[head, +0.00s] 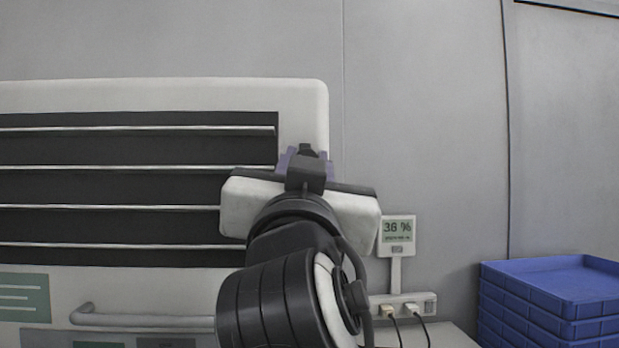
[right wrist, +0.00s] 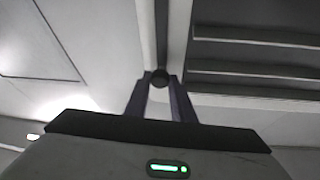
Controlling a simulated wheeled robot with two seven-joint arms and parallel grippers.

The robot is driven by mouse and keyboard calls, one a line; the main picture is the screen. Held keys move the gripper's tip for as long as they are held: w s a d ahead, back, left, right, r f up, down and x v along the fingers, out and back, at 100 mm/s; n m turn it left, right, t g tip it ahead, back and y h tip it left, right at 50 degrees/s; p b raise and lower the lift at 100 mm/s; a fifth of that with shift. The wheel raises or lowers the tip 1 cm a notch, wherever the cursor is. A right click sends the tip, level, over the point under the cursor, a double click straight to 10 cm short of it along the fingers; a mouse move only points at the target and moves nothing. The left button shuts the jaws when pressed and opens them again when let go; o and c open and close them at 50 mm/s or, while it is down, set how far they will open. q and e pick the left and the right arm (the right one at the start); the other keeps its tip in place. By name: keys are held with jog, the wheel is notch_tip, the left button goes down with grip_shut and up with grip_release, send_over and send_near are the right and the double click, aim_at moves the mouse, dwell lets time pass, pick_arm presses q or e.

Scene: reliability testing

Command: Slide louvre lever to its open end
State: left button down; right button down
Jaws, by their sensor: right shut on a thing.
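The louvre panel (head: 308,100) is a pale housing on the wall with several thin horizontal slats (head: 130,168) and dark gaps between them. The louvre lever shows as a small dark round knob (right wrist: 160,77) in the right wrist view, at a dark vertical slot (right wrist: 163,32) beside the slats. My right gripper (head: 306,158) is shut on the lever knob, with one purple-grey finger on each side of it. In the head view my gripper and arm hide most of the slot and lever. My left gripper is not in view.
A small display reading 36 % (head: 397,231) stands right of my arm, above a socket strip (head: 405,303) with plugged cables. Stacked blue trays (head: 550,285) are at the lower right. A grey bar handle (head: 140,320) is below the panel. The wall to the right is bare.

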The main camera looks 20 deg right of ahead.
jog(key=c, duration=1.5)
grip_release()
jog(key=shift+f, duration=0.1)
jog(key=b+v, duration=0.3)
jog(key=v, duration=0.7)
jog(key=shift+s, duration=0.15)
